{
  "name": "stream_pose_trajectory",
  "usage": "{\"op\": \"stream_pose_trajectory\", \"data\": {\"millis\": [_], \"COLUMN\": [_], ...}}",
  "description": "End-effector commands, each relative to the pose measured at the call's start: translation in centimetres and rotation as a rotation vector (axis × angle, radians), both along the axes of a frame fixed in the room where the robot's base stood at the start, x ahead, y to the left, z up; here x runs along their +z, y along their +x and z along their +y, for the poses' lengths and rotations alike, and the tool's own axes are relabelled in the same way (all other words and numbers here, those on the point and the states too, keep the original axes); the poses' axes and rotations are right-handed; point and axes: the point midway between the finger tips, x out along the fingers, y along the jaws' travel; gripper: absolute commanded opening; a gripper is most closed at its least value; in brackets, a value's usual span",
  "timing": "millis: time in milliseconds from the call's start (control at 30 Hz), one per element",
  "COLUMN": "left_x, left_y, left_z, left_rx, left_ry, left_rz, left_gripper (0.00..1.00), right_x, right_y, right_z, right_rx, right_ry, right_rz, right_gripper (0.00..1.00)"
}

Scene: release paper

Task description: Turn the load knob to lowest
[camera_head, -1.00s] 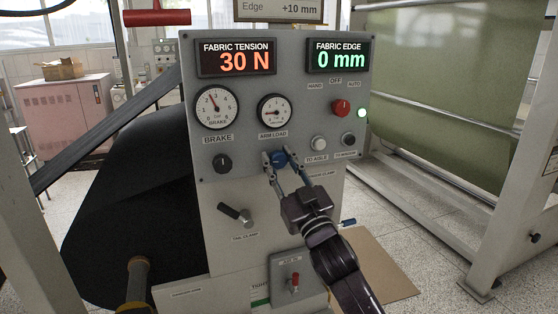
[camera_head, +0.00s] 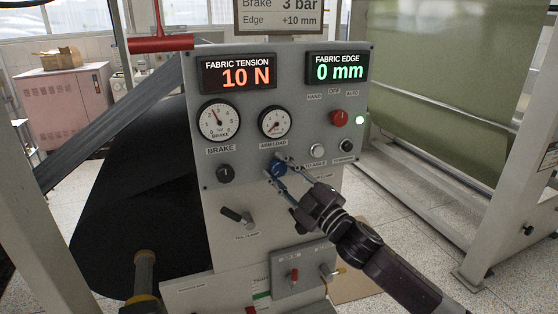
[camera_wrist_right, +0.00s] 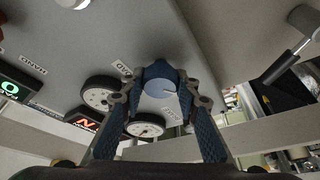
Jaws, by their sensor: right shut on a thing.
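The blue load knob (camera_head: 278,168) is on the grey panel (camera_head: 262,210), below the arm load gauge (camera_head: 274,122). The gauge's needle points to the lower left. My right gripper (camera_head: 279,169) is shut on the knob, with one finger on each side. In the right wrist view the knob (camera_wrist_right: 160,84) sits between the blue-padded fingers of the gripper (camera_wrist_right: 160,98), and a thin line shows on its face. The fabric tension display (camera_head: 238,74) reads 10 N. My left gripper is not in view.
Beside the knob are the black brake knob (camera_head: 225,173), the red selector (camera_head: 339,118) and two small buttons at right. A black clamp lever (camera_head: 236,216) is below. A black fabric roll (camera_head: 140,200) stands left of the panel.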

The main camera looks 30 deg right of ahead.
Motion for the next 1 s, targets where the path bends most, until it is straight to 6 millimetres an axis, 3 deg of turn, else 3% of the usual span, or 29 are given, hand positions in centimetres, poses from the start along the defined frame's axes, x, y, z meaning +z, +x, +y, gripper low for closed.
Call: {"op": "stream_pose_trajectory", "data": {"millis": [300, 900, 933, 1000], "left_x": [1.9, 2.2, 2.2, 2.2], "left_y": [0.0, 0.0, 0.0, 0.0], "left_z": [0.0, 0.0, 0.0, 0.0], "left_rx": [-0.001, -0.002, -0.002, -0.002], "left_ry": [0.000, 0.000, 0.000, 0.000], "left_rz": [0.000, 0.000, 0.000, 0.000], "left_gripper": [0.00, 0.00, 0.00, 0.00], "right_x": [0.1, -0.1, -0.1, -0.1], "right_y": [0.0, 0.0, 0.0, 0.0], "right_z": [0.0, 0.0, 0.0, 0.0], "right_rx": [0.001, 0.000, 0.000, 0.000], "right_ry": [-0.148, -0.186, -0.186, -0.186], "right_rz": [0.036, 0.044, 0.044, 0.044], "right_gripper": [0.05, 0.05, 0.30, 0.38]}}
